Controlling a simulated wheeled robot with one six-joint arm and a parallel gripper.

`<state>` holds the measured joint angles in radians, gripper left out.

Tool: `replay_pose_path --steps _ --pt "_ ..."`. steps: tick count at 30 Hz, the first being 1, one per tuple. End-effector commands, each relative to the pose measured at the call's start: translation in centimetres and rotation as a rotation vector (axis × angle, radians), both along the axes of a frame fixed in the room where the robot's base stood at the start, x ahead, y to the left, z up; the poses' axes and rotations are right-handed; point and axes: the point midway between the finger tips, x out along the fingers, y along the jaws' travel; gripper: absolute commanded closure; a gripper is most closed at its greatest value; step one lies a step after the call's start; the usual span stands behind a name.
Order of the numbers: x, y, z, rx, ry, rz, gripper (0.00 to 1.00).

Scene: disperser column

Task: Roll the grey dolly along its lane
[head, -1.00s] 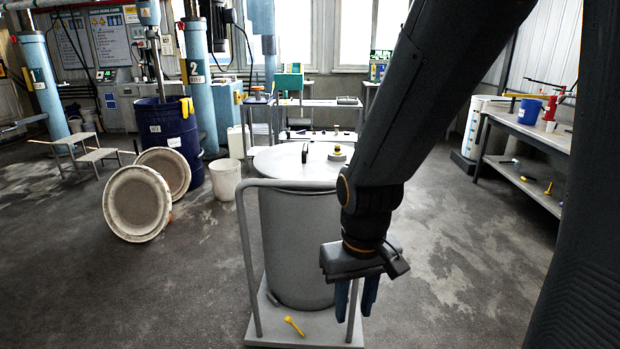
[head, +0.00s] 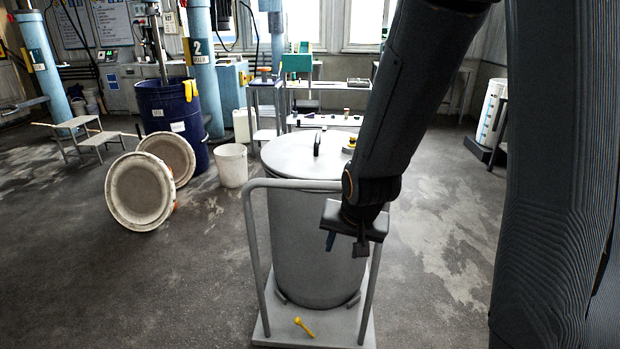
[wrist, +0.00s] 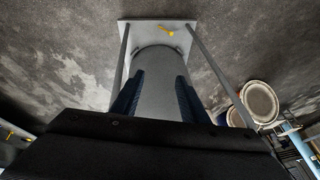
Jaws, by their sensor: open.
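The grey dolly (head: 280,328) stands on the floor ahead of me, with a tubular push handle (head: 290,183) at its near side. A large grey lidded drum (head: 312,235) stands on its deck. A yellow tool (head: 304,327) lies on the deck's near edge. In the wrist view the dolly deck (wrist: 145,28), the yellow tool (wrist: 169,32) and the drum (wrist: 158,85) also show. My gripper (head: 345,248) is open and empty, pointing down in front of the drum near the handle's right part. In the wrist view its two blue fingers (wrist: 157,100) are apart; contact with the handle cannot be told.
Two round lids (head: 140,192) lean at the left, near a white bucket (head: 230,165) and a blue drum (head: 172,120). A small step stool (head: 85,140) stands farther left. A bench with small items is behind the drum. Floor at the right is mostly clear.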

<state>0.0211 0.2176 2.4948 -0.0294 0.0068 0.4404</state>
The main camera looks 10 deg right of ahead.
Motion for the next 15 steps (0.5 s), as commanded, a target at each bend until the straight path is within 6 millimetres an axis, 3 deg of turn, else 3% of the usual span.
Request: replay_pose_path --steps 3,9,15 --pt "5.4 0.2 0.3 0.114 -0.187 -0.176 0.6" --pt "12.8 0.4 2.1 0.411 -0.496 -0.441 0.6" --pt "16.4 0.6 4.0 0.71 -0.687 -0.591 0.6"
